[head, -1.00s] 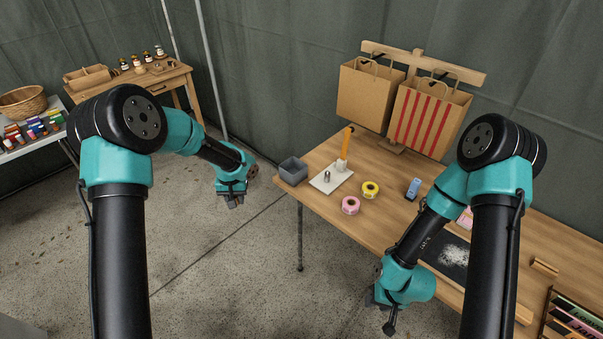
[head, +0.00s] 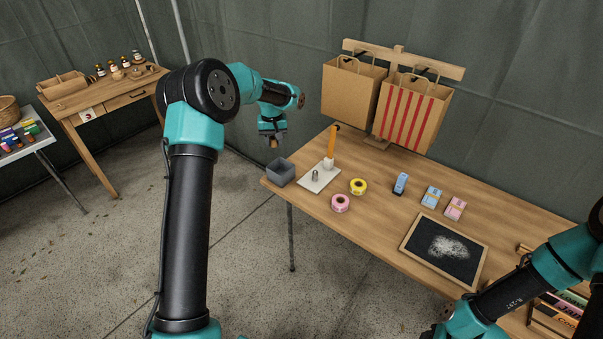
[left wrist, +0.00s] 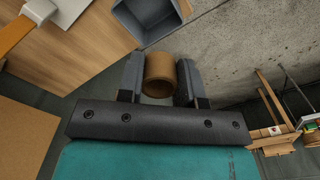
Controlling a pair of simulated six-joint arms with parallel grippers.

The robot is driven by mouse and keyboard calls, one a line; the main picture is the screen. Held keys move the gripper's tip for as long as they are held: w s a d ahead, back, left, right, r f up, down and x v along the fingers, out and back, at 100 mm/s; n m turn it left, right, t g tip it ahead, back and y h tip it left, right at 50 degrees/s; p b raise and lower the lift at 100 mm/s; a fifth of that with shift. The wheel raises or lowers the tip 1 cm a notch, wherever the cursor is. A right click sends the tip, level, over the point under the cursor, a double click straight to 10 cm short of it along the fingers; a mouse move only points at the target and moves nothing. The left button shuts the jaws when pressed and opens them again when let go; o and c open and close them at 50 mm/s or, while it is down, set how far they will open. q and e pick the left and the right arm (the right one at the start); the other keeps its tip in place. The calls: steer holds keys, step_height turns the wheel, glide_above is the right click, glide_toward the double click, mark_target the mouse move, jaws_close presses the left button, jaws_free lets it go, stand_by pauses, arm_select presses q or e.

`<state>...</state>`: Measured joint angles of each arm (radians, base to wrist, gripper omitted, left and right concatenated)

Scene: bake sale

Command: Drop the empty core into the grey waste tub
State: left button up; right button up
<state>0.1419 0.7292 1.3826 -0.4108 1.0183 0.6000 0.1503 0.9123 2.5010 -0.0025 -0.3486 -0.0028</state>
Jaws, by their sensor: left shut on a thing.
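The empty core (left wrist: 159,68) is a short brown cardboard tube. My left gripper (head: 273,142) is shut on it, with one finger on each side in the left wrist view. The grey waste tub (head: 281,173) is an open square box on the table's left end. In the head view the gripper and core hang above and slightly left of the tub. In the left wrist view the tub (left wrist: 120,13) lies just beyond the core, its inside partly visible and looking empty. My right gripper (head: 432,333) is at the bottom edge, mostly cut off.
A white plate (head: 318,180) with an orange-handled tool stands right of the tub. Paper bags (head: 412,112) hang behind. A chalkboard (head: 444,248) lies to the right. Open floor lies left of the table.

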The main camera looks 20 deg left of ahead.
arm_select(q)
steer(key=shift+a, duration=0.1)
stand_by(0.3)
step_height(320, 180, down, 6)
stand_by(0.6)
steer(key=o, duration=1)
steer(key=shift+c, duration=0.2)
steer(key=shift+r, duration=0.1)
step_height(320, 180, up, 17)
steer(key=shift+r, duration=0.15)
stand_by(0.6)
